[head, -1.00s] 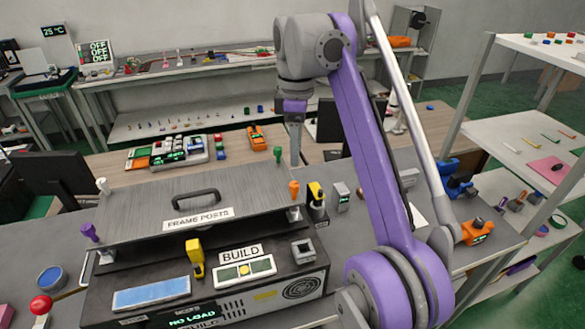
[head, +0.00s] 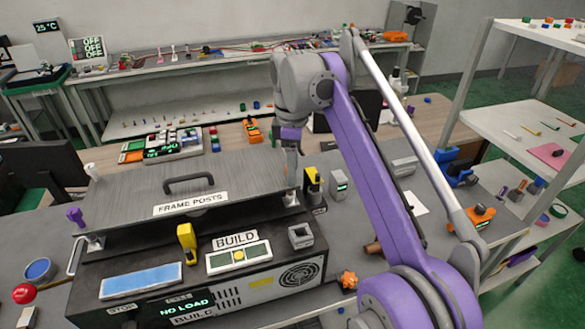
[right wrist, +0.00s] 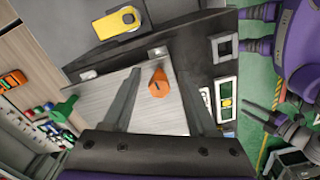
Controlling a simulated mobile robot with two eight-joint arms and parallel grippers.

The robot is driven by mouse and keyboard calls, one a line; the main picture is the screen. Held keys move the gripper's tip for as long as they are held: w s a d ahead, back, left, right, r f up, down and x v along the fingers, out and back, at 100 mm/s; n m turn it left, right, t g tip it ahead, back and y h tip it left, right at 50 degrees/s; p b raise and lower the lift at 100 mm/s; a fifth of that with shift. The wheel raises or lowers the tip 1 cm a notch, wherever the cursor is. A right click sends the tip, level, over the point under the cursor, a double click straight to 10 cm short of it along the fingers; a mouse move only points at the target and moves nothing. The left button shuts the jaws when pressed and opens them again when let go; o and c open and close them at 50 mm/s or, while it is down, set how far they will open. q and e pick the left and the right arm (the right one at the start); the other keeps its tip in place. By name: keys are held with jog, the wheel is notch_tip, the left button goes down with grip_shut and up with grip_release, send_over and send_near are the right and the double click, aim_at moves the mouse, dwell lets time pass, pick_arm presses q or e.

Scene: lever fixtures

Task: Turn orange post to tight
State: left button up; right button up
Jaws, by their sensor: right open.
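The orange post (right wrist: 158,84) stands on the frame posts panel (head: 130,190). In the right wrist view it shows from above as a round orange top with a dark mark. My right gripper (right wrist: 158,68) is open, with one finger on either side of the post. I cannot tell whether a finger touches it. In the head view the right gripper (head: 291,178) is at the panel's right end and hides most of the post.
A yellow-and-black part (head: 313,184) stands close to the right of my gripper. A black handle (head: 188,182) rises from the panel.

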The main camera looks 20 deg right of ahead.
grip_shut()
pick_arm(q)
jog(key=shift+r, duration=0.2)
pick_arm(e)
jog(key=shift+m, duration=0.3)
jog(key=m+p, duration=0.2)
jog(key=m, duration=0.1)
jog(key=shift+r, duration=0.2)
jog(key=m+p, duration=0.2)
jog(key=m, duration=0.3)
jog(key=shift+a+m, duration=0.1)
jog(key=shift+m, duration=0.3)
jog(key=m+p, duration=0.1)
jog(key=m, duration=0.4)
jog(key=shift+s+a+f, duration=0.1)
pick_arm(q)
jog(key=w+r+p, duration=0.1)
jog(key=w+r, duration=0.2)
jog(key=r, duration=0.5)
jog(key=shift+w+t, duration=0.15)
jog(key=shift+t, duration=0.25)
pick_arm(e)
jog(key=shift+a+m, duration=0.1)
jog(key=shift+m, duration=2.4)
